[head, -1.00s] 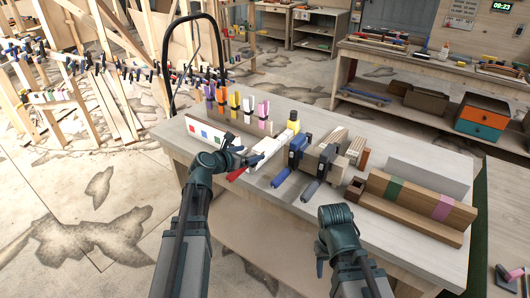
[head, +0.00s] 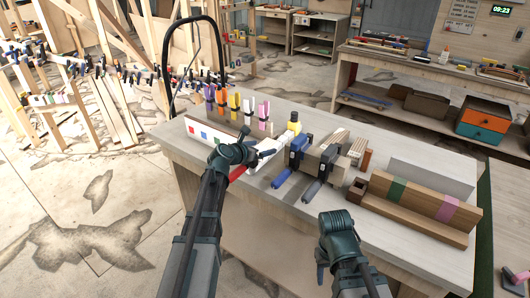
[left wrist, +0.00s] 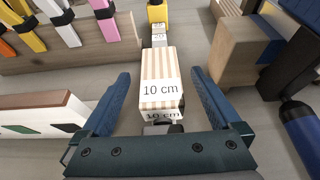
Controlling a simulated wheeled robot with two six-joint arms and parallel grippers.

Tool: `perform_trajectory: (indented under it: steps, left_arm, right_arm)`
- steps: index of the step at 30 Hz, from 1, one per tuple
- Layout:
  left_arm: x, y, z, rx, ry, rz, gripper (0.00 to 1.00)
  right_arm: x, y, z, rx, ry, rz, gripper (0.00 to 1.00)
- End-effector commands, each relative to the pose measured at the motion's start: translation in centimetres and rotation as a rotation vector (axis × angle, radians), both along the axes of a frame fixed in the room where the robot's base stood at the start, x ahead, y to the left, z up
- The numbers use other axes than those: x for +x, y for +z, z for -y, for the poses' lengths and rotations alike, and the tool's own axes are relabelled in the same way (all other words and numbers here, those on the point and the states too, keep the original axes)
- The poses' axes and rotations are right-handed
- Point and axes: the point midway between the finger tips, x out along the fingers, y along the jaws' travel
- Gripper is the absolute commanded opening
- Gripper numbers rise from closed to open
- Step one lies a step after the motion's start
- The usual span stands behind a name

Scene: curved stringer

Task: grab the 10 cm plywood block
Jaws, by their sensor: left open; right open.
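The 10 cm plywood block (left wrist: 158,80) has a striped top and labels reading "10 cm". In the left wrist view it lies between the two blue fingers of my left gripper (left wrist: 162,82). The fingers are open, with a gap on each side of the block. In the head view my left gripper (head: 254,158) is low over the workbench (head: 300,213), and my arm largely hides the block. My right gripper (head: 322,262) is at the bench's front edge, away from the block and partly hidden by its wrist.
Beyond the block stand smaller labelled blocks (left wrist: 158,35) and a yellow piece (head: 294,122). A board with coloured clamps (head: 238,104) is at left. Clamped wood (head: 325,157) stands close at right. Long timbers (head: 415,207) lie farther right.

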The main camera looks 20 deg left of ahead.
Motion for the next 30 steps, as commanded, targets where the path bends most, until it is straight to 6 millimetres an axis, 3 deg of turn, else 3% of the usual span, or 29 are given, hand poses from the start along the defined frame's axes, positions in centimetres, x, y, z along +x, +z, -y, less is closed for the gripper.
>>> perform_trajectory:
  steps: [5, 18, 21, 30]
  left_arm:
    - [-0.07, 0.06, -0.02, 0.000, 0.001, 0.000, 0.96]
    - [-0.09, 0.06, -0.03, 0.000, 0.001, 0.000, 0.17]
    - [-0.08, 0.07, -0.04, 0.000, 0.001, 0.000, 0.02]
    - [-0.08, 0.30, -0.04, 0.000, 0.001, 0.000, 0.02]
  right_arm:
    - [0.00, 0.06, -0.01, 0.000, 0.000, 0.000, 0.50]
    - [0.00, 0.06, 0.00, 0.000, 0.000, 0.000, 0.50]
    - [0.00, 0.06, -0.01, 0.000, 0.000, 0.000, 0.50]
    - [0.00, 0.29, 0.00, 0.000, 0.000, 0.000, 0.50]
